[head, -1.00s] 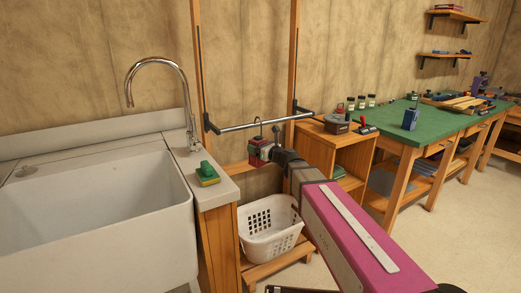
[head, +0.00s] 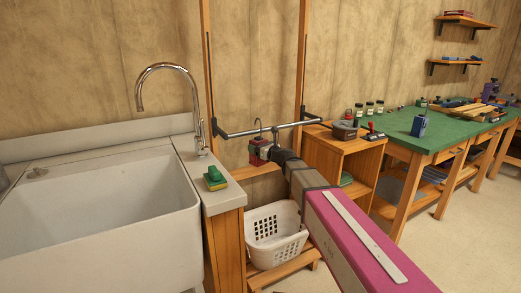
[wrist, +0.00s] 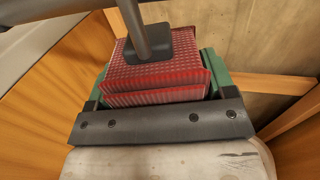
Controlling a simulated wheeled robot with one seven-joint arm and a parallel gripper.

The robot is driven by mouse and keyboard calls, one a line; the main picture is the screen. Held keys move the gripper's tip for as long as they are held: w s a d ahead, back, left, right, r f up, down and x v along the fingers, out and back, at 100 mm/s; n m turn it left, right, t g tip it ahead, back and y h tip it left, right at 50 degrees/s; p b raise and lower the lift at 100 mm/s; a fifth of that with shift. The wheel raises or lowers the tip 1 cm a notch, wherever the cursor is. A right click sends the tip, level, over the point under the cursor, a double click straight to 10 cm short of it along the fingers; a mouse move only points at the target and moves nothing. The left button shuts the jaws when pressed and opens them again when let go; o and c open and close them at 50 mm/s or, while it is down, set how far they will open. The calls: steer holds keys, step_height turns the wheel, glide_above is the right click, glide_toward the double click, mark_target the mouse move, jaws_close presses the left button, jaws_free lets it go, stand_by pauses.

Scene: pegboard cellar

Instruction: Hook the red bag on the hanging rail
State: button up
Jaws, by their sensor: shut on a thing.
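The red bag (head: 259,152) is a small red block-like bundle with a metal hook (head: 258,126) rising from its top. My gripper (head: 271,153) is shut on it. In the wrist view the red bag (wrist: 155,78) sits between green finger pads, with the hook's stem and dark base on top. The hanging rail (head: 285,127) is a grey metal bar on two brackets between wooden posts. In the head view the hook's curved top overlaps the rail and shows above it. I cannot tell whether it is in front of, behind or touching the rail.
A white sink (head: 95,225) with a tap stands at left, a green sponge (head: 215,180) on its ledge. A white basket (head: 275,236) is below the rail. A wooden cabinet (head: 345,150) and green-topped workbench (head: 460,130) stand at right.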

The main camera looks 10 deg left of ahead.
steer(key=shift+w+a+f, duration=0.1)
steer(key=shift+w+a, duration=0.25)
steer(key=shift+w, duration=0.1)
steer(key=shift+s+f, duration=0.1)
steer(key=shift+f, duration=1.75)
steer(key=o, duration=1)
steer(key=shift+d, duration=0.1)
